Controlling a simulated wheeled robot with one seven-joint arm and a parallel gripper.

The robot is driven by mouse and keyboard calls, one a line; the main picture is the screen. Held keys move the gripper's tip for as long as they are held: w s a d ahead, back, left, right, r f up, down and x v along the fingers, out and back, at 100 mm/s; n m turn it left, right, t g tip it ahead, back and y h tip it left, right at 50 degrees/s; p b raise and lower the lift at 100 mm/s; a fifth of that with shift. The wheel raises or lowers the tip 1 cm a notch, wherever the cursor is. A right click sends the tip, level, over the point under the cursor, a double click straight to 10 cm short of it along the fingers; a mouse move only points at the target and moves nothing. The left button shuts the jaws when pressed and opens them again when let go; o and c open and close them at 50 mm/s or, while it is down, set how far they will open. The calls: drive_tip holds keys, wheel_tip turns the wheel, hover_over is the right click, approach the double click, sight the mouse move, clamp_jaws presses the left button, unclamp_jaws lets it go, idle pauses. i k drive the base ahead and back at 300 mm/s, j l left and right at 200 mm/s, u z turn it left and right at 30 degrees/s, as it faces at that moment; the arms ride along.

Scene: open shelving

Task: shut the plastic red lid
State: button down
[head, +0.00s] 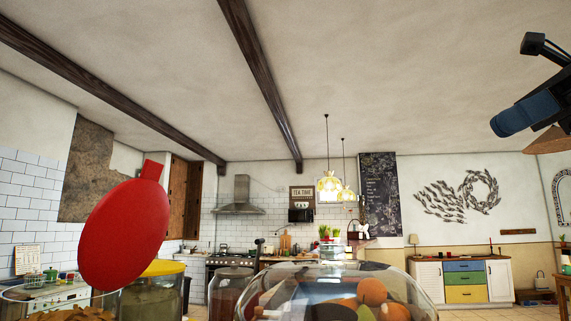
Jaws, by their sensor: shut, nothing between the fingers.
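The red plastic lid (124,234) is a flat round disc with a short tab at its top. It stands raised and tilted at the lower left, with its face towards the right and front. Below it is the rim of a clear glass jar (18,294) holding brown cookie-like pieces. The lid's lower edge is close to this jar; I cannot tell whether a hinge joins them. A dark and blue part of my arm shows at the upper right, far from the lid. I cannot make out my gripper's fingers in this view.
A yellow-lidded jar (150,298) stands right of the red lid, close to it. Another glass jar (228,290) and a large clear dome (410,292) over round food items stand further right. Beyond are a stove, hood and cabinet (465,282). The air above the jars is clear.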

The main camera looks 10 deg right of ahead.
sight(123, 234)
drive_tip(key=i+j, duration=0.1)
drive_tip(key=j, duration=0.4)
drive_tip(key=i+j, duration=0.1)
drive_tip(key=j, duration=0.35)
drive_tip(key=i+j, duration=0.1)
drive_tip(key=j, duration=0.4)
